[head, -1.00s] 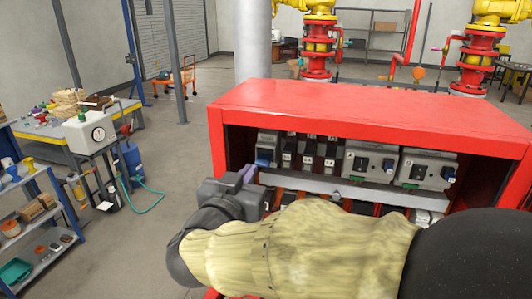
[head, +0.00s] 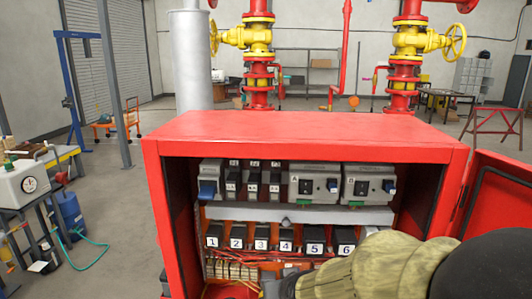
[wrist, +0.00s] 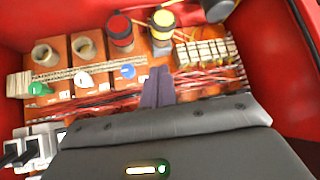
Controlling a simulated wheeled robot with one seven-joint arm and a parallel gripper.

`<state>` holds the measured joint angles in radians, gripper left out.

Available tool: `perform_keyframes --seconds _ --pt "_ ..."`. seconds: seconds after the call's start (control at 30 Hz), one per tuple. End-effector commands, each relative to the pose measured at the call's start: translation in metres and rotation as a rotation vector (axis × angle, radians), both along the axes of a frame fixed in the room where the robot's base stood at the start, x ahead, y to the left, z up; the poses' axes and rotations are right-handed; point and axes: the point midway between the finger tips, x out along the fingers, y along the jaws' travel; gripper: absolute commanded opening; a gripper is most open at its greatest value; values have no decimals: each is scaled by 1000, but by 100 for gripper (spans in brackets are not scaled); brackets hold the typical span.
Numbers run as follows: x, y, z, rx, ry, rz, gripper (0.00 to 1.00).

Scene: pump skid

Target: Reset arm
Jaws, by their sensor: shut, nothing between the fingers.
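My gripper shows in the wrist view with its two purple-grey fingers (wrist: 158,87) together and nothing between them. The fingers point at red wiring inside the red cabinet (head: 300,128). In the head view my sleeved arm enters from the lower right, and the gripper is low in front of the cabinet opening, partly cut off by the frame edge. The cabinet holds an upper row of grey breakers with a blue-levered one (head: 209,185) at left. Below is a row of numbered dark switches (head: 237,242).
The open cabinet door (head: 495,210) stands at right. In the wrist view, a red button (wrist: 119,30), a yellow button (wrist: 162,20), a terminal strip (wrist: 202,52) and green (wrist: 38,89) and blue (wrist: 128,71) knobs lie around the fingers. Red cabinet walls flank them.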

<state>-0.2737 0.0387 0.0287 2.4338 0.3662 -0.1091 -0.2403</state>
Motion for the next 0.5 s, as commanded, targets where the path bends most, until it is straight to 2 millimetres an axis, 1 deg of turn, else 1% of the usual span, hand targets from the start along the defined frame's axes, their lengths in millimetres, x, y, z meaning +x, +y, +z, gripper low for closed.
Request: perform_keyframes --seconds 0.03,0.07,0.1,0.2,0.3,0.33,0.4,0.5 --pt "-15 -24 -21 -16 88 -29 0" --pt "-25 -36 -31 -25 142 -40 0" --pt "-39 -52 -43 -38 213 -61 0" --pt "-75 -86 -67 -70 371 -111 0" --pt "-102 -108 -79 -94 481 -151 0" --pt "-107 -112 -81 -100 500 -158 0" --pt "-114 -117 -84 -107 529 -167 0" --pt "-116 -118 -84 -110 537 -169 0"
